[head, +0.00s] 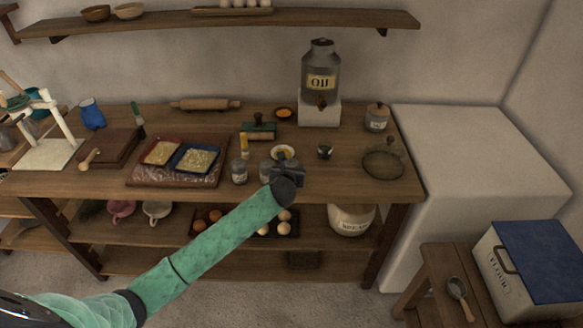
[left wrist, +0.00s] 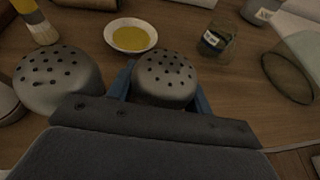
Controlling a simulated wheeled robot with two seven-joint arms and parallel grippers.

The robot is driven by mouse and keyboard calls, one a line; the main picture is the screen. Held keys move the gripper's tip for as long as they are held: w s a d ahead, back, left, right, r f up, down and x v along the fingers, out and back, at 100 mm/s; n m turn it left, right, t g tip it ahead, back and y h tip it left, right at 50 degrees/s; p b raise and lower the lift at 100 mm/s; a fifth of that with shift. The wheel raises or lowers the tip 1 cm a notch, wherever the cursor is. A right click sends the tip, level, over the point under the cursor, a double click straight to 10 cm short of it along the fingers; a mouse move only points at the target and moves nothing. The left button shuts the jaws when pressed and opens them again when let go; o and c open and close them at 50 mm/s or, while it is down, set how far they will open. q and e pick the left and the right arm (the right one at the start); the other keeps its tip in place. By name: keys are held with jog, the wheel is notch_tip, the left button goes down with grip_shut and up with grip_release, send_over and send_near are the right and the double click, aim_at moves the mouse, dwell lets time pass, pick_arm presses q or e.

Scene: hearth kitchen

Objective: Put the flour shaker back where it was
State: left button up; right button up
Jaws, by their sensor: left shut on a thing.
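My left gripper (head: 289,175) is shut on a grey metal shaker (left wrist: 165,75) with a domed, holed lid. In the left wrist view its lid shows between the blue fingers; in the head view my gripper mostly hides it. A second holed-lid shaker (left wrist: 58,78) stands just left of it, also seen in the head view (head: 265,167). Another shaker (head: 239,173) stands further left on the worktop. I cannot read which is the flour shaker, nor tell whether the held one touches the wood. My right gripper is not in view.
A white dish of yellow stuff (head: 283,151) lies just behind the gripper, with a brush (head: 244,146) to its left. A small dark jar (head: 324,151) and a round glass lid (head: 383,164) stand to the right. The worktop (head: 345,175) has bare wood between them.

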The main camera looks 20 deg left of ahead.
pick_arm(q)
jog(key=o, duration=0.8)
jog(key=shift+f, duration=0.1)
jog(key=shift+c, duration=0.2)
jog(key=shift+s, duration=0.1)
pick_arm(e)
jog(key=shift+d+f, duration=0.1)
